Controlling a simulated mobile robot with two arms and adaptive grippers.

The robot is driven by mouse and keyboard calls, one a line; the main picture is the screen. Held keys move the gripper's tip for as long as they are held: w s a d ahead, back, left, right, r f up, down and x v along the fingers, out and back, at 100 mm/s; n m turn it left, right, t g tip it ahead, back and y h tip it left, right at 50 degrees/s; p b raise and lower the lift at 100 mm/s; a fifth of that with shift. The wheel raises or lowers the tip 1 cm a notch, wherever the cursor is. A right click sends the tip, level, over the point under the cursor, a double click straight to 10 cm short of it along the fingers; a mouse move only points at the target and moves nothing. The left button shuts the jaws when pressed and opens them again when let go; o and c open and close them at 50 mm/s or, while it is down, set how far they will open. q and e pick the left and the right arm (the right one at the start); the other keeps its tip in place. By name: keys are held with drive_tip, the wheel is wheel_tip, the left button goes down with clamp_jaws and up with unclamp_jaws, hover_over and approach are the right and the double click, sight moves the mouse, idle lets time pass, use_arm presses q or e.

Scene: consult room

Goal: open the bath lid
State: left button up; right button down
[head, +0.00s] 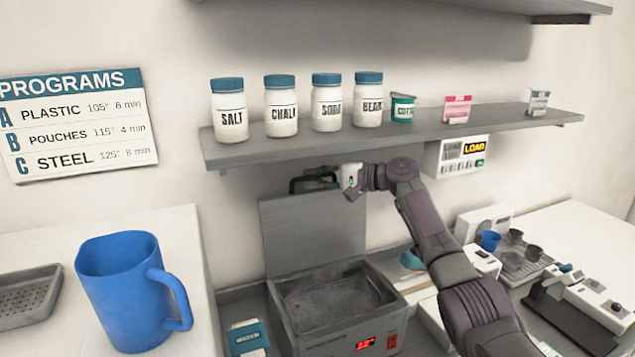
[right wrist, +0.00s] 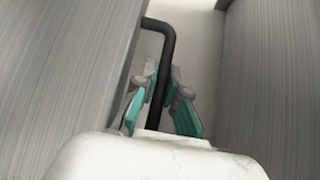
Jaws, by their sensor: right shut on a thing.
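The bath (head: 397,298) is a grey steel box with a red display on its front, and its inside shows from above. Its grey lid (head: 313,238) stands raised, near upright, at the back of the bath. A black handle (head: 300,180) is at the lid's top edge. My right gripper (head: 341,179) is at the handle, under the shelf. In the right wrist view, my right gripper's teal-padded fingers (right wrist: 161,100) are shut on the black handle (right wrist: 168,45), beside the brushed lid (right wrist: 65,65). My left gripper is out of view.
A grey shelf (head: 400,133) with several labelled jars hangs just above my right gripper. A blue jug (head: 118,285) stands on the left counter. A teal-and-white box (head: 246,338) is left of the bath. Small devices and cups (head: 490,240) crowd the right counter.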

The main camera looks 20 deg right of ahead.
drive_tip(key=shift+w+r, duration=0.1)
idle(0.3)
drive_tip(key=c, duration=1.2)
unclamp_jaws()
drive_tip(key=shift+d, duration=0.1)
drive_tip(key=v, duration=1.2)
